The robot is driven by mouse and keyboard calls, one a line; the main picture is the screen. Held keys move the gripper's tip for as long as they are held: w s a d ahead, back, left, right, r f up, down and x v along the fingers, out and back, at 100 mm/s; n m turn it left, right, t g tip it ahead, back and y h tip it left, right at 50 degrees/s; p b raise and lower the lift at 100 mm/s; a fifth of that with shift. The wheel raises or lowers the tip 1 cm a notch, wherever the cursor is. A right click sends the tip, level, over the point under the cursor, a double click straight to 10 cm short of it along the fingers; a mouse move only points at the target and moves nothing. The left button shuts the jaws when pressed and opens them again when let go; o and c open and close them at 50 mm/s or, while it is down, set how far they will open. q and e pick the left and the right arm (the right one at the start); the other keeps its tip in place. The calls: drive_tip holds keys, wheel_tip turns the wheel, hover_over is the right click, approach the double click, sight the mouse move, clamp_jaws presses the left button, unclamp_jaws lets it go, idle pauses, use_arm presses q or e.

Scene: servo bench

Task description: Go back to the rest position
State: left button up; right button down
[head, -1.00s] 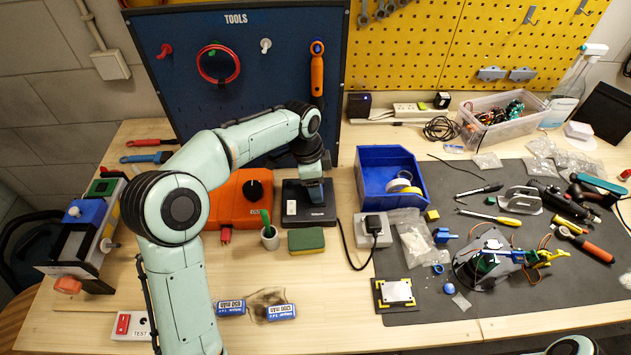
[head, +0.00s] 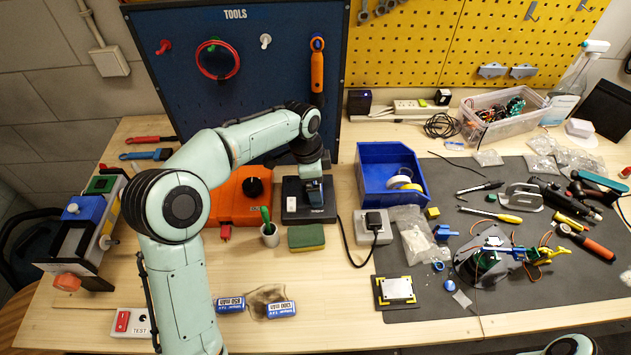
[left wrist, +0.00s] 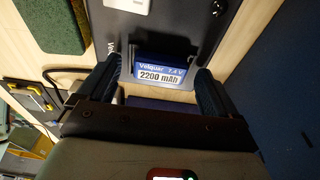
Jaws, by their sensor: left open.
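My left gripper (head: 314,188) is over the black charger box (head: 295,212) behind the green sponge. In the left wrist view the gripper (left wrist: 156,86) is open, with one dark finger on each side of a blue battery (left wrist: 163,72) labelled Volquar 7.4 V 2200 mAh. The battery sits at the black box (left wrist: 175,22). A gap between each finger and the battery is hard to judge. My right gripper is outside the views; only a bit of my right arm shows at the bottom right of the head view.
Two blue batteries (head: 281,310) lie at the front, one by a dark scorch mark. Close by are an orange box (head: 234,206), a cup (head: 269,236), a sponge (head: 306,238) and a blue bin (head: 373,152). The tool board (head: 180,75) stands behind. The front middle wood is bare.

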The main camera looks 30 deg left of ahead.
use_arm(q)
drive_tip(key=shift+c, duration=1)
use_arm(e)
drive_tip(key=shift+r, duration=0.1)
